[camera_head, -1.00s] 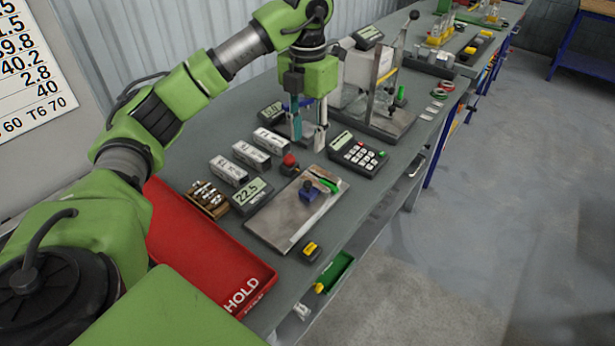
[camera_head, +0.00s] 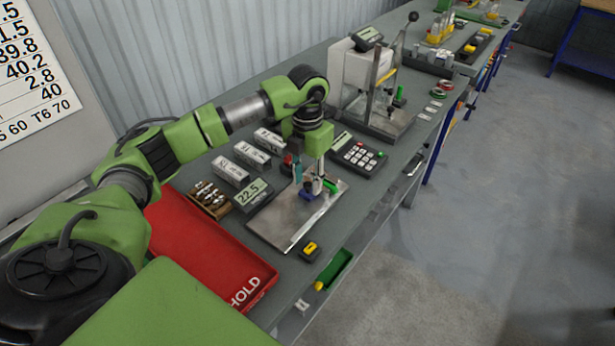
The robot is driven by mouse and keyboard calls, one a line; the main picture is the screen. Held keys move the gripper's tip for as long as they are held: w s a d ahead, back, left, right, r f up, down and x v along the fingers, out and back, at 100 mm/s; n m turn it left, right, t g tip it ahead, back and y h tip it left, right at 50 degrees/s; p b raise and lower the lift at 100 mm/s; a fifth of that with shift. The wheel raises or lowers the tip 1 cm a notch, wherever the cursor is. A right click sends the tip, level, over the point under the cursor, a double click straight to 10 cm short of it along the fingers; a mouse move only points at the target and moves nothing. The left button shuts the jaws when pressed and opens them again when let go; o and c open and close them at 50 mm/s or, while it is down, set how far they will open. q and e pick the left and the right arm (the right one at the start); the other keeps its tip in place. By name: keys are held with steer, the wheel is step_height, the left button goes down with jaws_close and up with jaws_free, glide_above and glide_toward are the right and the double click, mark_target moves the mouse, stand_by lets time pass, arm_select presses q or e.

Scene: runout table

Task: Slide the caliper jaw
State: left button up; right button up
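A grey metal plate (camera_head: 280,222) lies on the bench near its front edge. On it sit a small blue block (camera_head: 307,195) and a green piece (camera_head: 330,186) just right of it; these look like the sliding parts, but I cannot make out a caliper scale or which one is the jaw. My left gripper (camera_head: 309,180) points down over the blue block. Its two fingers are apart, with no grip visible. The fingers partly hide the block, and I cannot tell whether they touch it. My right gripper is not in view.
A red HOLD tray (camera_head: 205,250) lies left of the plate. A display reading 22.5 (camera_head: 252,192) and white boxes (camera_head: 230,172) stand behind it. A keypad (camera_head: 359,155) is at the back right. A small yellow-and-black item (camera_head: 310,250) is near the front edge.

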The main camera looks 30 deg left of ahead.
mark_target(308, 184)
arm_select(q)
jaws_close()
steer(key=shift+w+b, duration=0.1)
steer(key=shift+b, duration=0.4)
jaws_free()
step_height(308, 184, up, 12)
stand_by(0.3)
steer(key=shift+d+f, duration=0.1)
stand_by(0.4)
